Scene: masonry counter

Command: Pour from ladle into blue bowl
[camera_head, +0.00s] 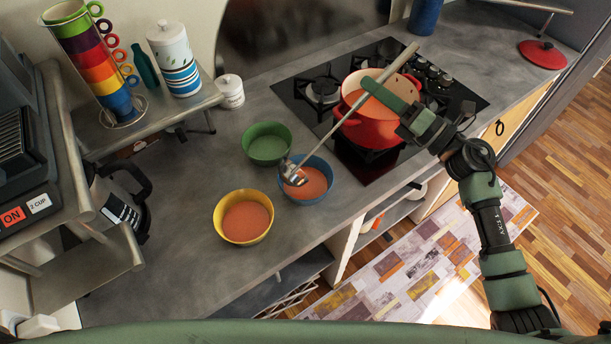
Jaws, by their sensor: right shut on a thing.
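My right gripper (380,92) is shut on the handle of the ladle (292,174), high above the stove side of the counter. The handle slants down to the left, and the metal head is over the left rim of the blue bowl (322,197). I cannot tell whether the head touches the rim or what is in it. The blue bowl holds orange-red soup. The red pot (372,132) stands on the stove behind the ladle and partly under my gripper; orange-red soup shows inside. My left gripper is not in view.
A yellow bowl (243,238) with orange-red soup stands left of the blue bowl. A green bowl (268,158), seemingly empty, stands behind. Stacked cups (90,55) and a coffee maker (122,205) are at left. A red lid (542,54) lies at far right. The counter's left front is clear.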

